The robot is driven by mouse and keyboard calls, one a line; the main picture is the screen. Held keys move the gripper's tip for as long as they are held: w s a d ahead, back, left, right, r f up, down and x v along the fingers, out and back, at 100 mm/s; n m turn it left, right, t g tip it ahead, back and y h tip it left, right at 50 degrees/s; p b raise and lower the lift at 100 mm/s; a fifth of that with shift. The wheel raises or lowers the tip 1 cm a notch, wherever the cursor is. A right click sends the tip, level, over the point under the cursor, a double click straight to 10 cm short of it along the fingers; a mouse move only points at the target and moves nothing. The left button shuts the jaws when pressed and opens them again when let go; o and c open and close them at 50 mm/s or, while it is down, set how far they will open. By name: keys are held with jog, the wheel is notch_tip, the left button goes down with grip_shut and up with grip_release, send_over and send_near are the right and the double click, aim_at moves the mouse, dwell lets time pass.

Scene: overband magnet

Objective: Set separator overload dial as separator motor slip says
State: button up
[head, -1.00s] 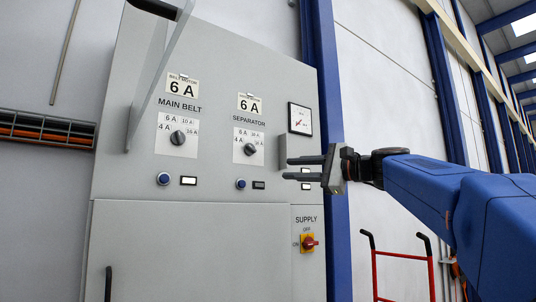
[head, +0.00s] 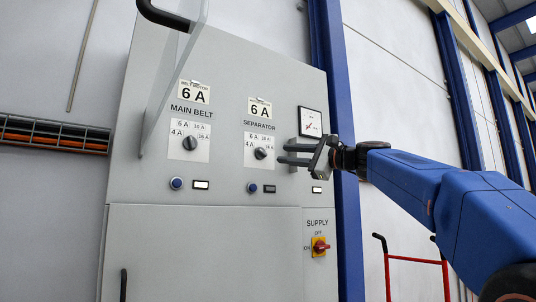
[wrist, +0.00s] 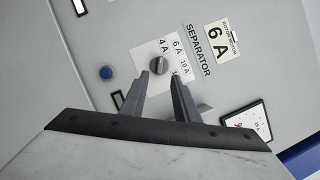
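The separator dial (head: 260,153) is a dark round knob on a white plate marked 4 A, 6 A, 10 A and a partly hidden mark; it also shows in the wrist view (wrist: 159,65). I cannot tell which mark it points at. The separator motor slip (head: 260,107) above it reads 6 A; it shows sideways in the wrist view (wrist: 220,37). My gripper (head: 280,154) is open and empty, just right of the dial in the head view. In the wrist view its two fingertips (wrist: 164,77) point towards the dial, apart from each other; contact is not visible.
The main belt dial (head: 190,143) and its 6 A slip (head: 194,93) are to the left. Blue buttons (head: 252,188) sit below the dials. A red supply switch (head: 319,246) is lower right. A clear raised cover (head: 175,80) juts out at upper left.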

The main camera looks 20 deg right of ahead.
aim_at(264, 152)
jog(key=x, duration=0.8)
jog(key=shift+w+a, duration=0.25)
jog(key=shift+c, duration=0.7)
grip_shut()
